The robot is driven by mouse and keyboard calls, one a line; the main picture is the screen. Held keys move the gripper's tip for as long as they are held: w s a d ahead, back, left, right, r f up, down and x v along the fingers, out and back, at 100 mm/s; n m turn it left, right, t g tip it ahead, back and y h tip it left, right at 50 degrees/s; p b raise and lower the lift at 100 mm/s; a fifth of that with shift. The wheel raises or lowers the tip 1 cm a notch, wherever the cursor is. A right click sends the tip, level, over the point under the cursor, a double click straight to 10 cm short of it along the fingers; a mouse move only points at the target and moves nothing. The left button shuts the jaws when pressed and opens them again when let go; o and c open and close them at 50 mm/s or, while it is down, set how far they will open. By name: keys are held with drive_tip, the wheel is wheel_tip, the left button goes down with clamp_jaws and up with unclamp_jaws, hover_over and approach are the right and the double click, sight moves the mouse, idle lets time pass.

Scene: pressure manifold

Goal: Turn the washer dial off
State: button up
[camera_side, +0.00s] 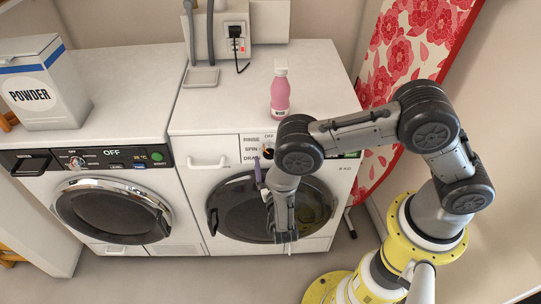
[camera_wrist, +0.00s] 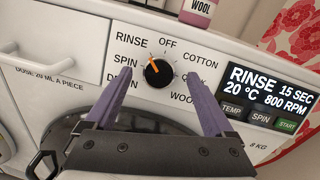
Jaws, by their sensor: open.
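The washer dial (camera_wrist: 158,73) is a round black knob with an orange pointer in the wrist view. Its pointer is tilted up and left, toward RINSE, left of the OFF mark. The display (camera_wrist: 268,95) beside it reads RINSE, 15 SEC, 20 °C, 800 RPM. My gripper (camera_wrist: 160,82) is open, with its two purple fingers apart on either side of the dial in the picture; I see no contact. In the side view my gripper (camera_side: 260,172) hangs in front of the right-hand washer (camera_side: 192,185), and my arm hides much of its panel.
A drawer (camera_wrist: 52,38) is left of the dial. A pink bottle (camera_side: 280,95) stands on the washer. A powder box (camera_side: 45,85) stands on the left machine (camera_side: 125,160), whose own dial (camera_side: 77,162) is at left. A red floral board (camera_side: 410,50) leans at right.

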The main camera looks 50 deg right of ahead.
sight(270, 152)
drive_tip(key=shift+x, duration=1.15)
drive_tip(key=c, duration=1.4)
